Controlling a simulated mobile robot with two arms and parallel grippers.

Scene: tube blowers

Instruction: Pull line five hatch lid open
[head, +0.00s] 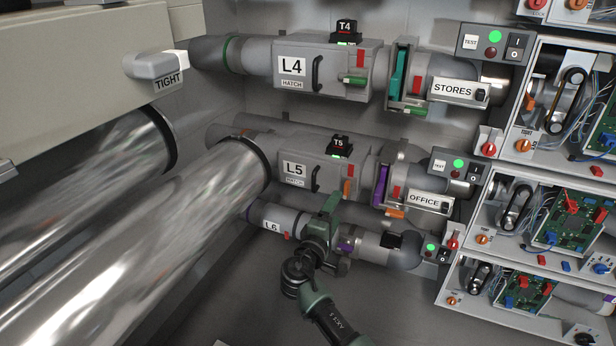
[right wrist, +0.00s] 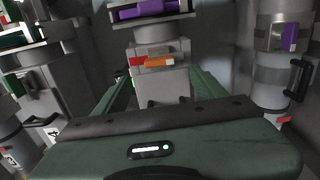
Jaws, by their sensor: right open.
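The line five hatch (head: 293,170) is a grey box labelled L5 on the middle pipe in the head view. Its lid looks closed, with a black handle (head: 315,179) and an orange latch (head: 348,187) to the handle's right. My right gripper (head: 331,206) is just below and in front of this hatch, apart from the handle as far as I can see. In the right wrist view its green fingers (right wrist: 163,92) are spread, with the grey housing and orange latch (right wrist: 160,61) beyond them. The body of the gripper hides the lower part. My left gripper is out of view.
The L4 hatch (head: 292,67) is above and the L6 pipe (head: 272,226) is close below, partly behind my right arm. Two large shiny tubes (head: 190,215) fill the left. Open electronics cabinets (head: 550,215) stand on the right. The floor in front is clear.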

